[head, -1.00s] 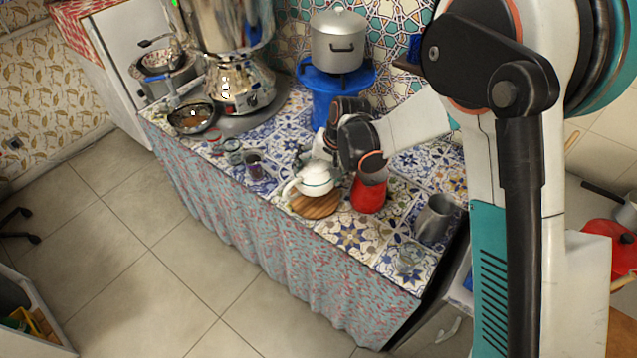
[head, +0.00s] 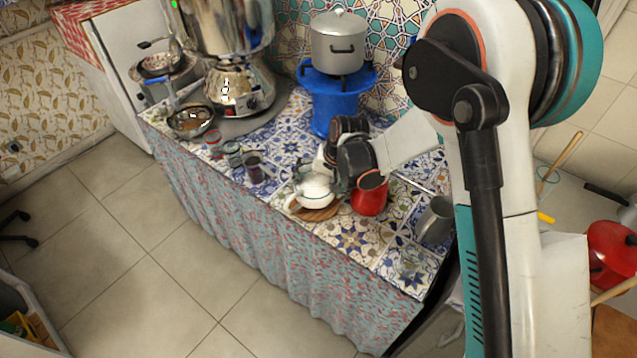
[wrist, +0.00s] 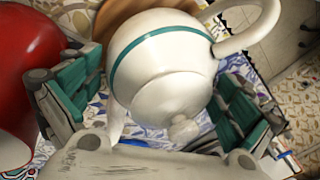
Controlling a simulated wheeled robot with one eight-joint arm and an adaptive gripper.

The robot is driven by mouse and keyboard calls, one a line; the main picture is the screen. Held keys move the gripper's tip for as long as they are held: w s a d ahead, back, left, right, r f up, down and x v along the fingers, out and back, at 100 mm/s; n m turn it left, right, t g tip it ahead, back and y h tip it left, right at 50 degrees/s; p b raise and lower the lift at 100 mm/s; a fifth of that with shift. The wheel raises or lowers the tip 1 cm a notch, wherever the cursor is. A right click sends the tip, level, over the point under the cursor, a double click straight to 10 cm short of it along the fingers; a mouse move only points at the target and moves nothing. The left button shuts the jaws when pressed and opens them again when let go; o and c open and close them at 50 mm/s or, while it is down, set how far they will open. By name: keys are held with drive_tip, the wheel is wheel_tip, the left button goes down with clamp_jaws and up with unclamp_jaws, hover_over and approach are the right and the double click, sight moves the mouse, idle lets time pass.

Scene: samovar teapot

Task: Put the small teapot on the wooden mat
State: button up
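The small teapot (head: 316,190) is white with a teal band. It is over the wooden mat (head: 322,214), covering most of it; I cannot tell if its base touches the wood. My gripper (head: 334,168) reaches it from the back right.
A red jug (head: 369,197) stands close to the right of the teapot, beside my gripper. A grey metal pitcher (head: 434,221) and a glass (head: 411,262) stand further right. Small cups (head: 256,167), the samovar (head: 240,92) and a blue stand (head: 333,95) with a pot are further back.

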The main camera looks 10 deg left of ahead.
drive_tip(key=shift+r, duration=0.1)
drive_tip(key=p+v, duration=0.3)
drive_tip(key=v, duration=0.9)
drive_tip(key=shift+a, duration=0.15)
